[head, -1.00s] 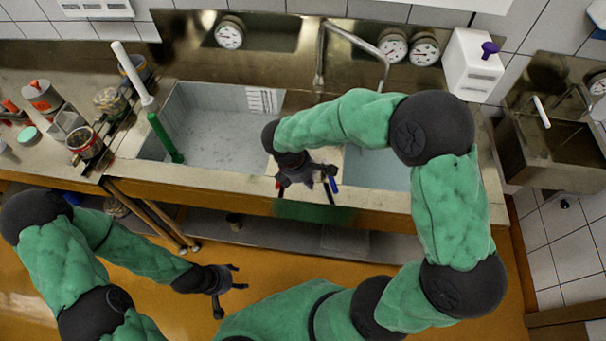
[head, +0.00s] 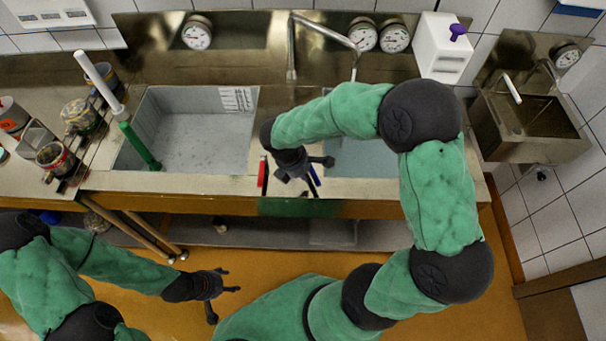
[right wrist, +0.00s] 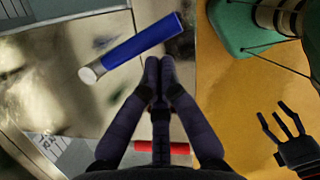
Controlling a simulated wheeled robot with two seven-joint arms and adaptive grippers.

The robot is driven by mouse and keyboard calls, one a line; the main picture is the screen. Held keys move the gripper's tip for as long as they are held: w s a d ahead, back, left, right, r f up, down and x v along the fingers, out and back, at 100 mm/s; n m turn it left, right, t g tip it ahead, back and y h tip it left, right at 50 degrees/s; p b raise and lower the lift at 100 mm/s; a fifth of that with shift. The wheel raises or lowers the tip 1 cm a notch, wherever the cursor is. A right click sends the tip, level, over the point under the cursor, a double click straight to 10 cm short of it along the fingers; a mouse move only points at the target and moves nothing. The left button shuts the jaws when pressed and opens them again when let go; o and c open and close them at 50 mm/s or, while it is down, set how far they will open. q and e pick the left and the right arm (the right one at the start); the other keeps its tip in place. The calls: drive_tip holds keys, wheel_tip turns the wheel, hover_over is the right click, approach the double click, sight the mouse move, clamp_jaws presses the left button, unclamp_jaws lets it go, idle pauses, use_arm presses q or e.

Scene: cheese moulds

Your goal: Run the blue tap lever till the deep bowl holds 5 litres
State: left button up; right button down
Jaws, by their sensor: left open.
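The blue tap lever (head: 315,175) is at the sink's front edge; in the right wrist view it is a blue bar with a silver end (right wrist: 140,47). My right gripper (head: 308,170) is over the front edge beside it. In the right wrist view its fingertips (right wrist: 158,72) are together, with nothing visible between them, just below the blue lever; contact cannot be told. My left gripper (head: 222,287) is open and empty in front of the counter. Two basins show: a left one (head: 150,110) with a marked scale, and a right one (head: 385,158), partly hidden by my arm. Water level cannot be read.
A red lever (head: 262,171) sits left of the blue one. A bent spout (head: 325,32) reaches toward the right basin. A green and white pipe (head: 135,140) leans in the left basin. Jars (head: 80,115) crowd the counter's left. Floor in front is open.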

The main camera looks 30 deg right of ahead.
sight(316, 176)
drive_tip(key=shift+s+d+n, duration=0.3)
drive_tip(key=shift+d+n, duration=0.15)
drive_tip(key=shift+n, duration=0.25)
drive_tip(key=shift+s+d+n+t+p, duration=0.1)
drive_tip(key=shift+d+n+t+p, duration=0.15)
drive_tip(key=shift+p, duration=0.2)
drive_tip(key=shift+s+d+n+t+p, duration=0.25)
drive_tip(key=shift+d+n+t+p, duration=0.15)
drive_tip(key=shift+d+n, duration=0.85)
drive_tip(key=shift+d, duration=0.1)
